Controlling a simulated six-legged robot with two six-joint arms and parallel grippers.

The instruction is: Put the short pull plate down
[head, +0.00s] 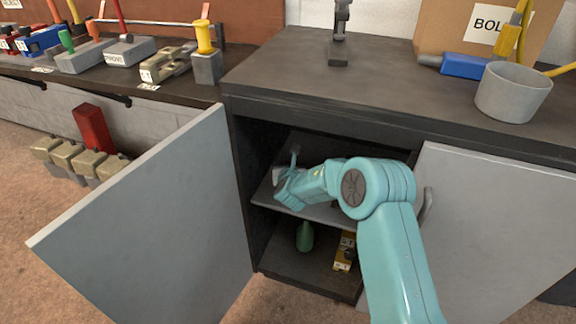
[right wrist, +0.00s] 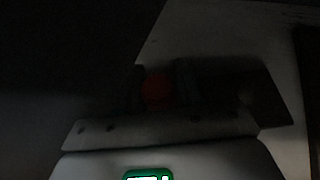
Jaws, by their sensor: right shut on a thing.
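My right gripper (head: 286,186) is inside the open cabinet, just at the upper shelf (head: 322,214). The right wrist view is very dark. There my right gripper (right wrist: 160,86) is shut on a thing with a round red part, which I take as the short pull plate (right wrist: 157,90). Most of it is hidden by the fingers and the dark, and I cannot tell whether it touches the shelf. A dark flat shape shows to the right of the fingers in that view; I cannot tell what it belongs to. My left gripper is not in view.
The cabinet's left door (head: 150,225) and right door (head: 490,235) stand open on either side of my arm. A green bottle-like thing (head: 305,236) and a yellow box (head: 345,252) stand below the shelf. A grey pot (head: 512,92) stands on the bench top.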

